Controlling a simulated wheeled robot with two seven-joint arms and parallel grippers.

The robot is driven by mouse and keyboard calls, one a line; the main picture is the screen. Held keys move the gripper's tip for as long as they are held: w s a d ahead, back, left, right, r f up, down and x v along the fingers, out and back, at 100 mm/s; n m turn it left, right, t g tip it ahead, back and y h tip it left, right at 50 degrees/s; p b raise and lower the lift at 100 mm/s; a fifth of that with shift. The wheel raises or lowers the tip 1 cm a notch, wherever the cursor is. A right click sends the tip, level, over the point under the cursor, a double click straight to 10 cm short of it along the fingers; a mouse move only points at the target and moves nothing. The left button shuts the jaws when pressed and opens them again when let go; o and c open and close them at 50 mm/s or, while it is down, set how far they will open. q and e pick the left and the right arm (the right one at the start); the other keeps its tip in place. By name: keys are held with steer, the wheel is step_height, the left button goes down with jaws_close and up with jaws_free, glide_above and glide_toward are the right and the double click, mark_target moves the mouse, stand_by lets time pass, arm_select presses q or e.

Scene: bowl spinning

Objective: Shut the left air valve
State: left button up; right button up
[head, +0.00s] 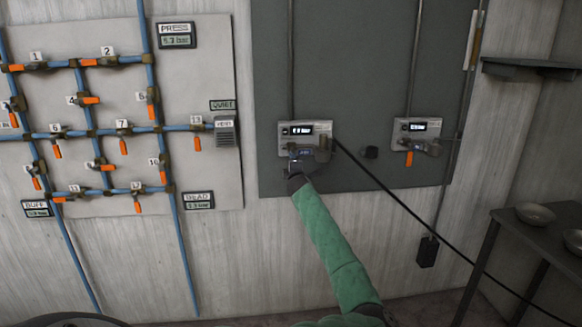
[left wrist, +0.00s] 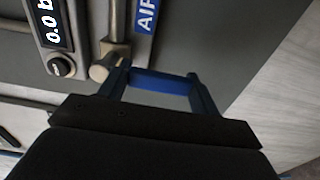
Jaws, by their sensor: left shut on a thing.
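The left air valve unit (head: 294,143) is a pale box with a small lit display on the dark wall panel. My left gripper (head: 297,170), at the end of the green-sleeved arm, is at its lower edge and hides most of the valve handle. In the left wrist view, my left gripper (left wrist: 160,92) is shut on a blue piece (left wrist: 162,82), apparently the valve handle, below the blue AIR label (left wrist: 145,15). The unit's display (left wrist: 53,24) there reads 0.0. The handle's exact angle is hard to tell. My right gripper is not in view.
A similar valve unit (head: 417,130) with an orange handle (head: 409,158) pointing down is to the right. A black hose (head: 392,193) runs down right from the left unit. A pipe board (head: 115,170) with several orange handles is at left. A table (head: 520,236) with bowls stands at right.

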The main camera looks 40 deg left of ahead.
arm_select(q)
steer(key=shift+w, duration=0.1)
stand_by(0.3)
steer(key=o, duration=1.4)
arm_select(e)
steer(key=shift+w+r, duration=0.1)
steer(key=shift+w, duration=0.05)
arm_select(q)
steer(key=b+v, duration=0.1)
steer(key=v, duration=0.7)
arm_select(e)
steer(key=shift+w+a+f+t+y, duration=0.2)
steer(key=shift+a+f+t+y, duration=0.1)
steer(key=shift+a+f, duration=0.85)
arm_select(q)
steer(key=shift+w, duration=0.1)
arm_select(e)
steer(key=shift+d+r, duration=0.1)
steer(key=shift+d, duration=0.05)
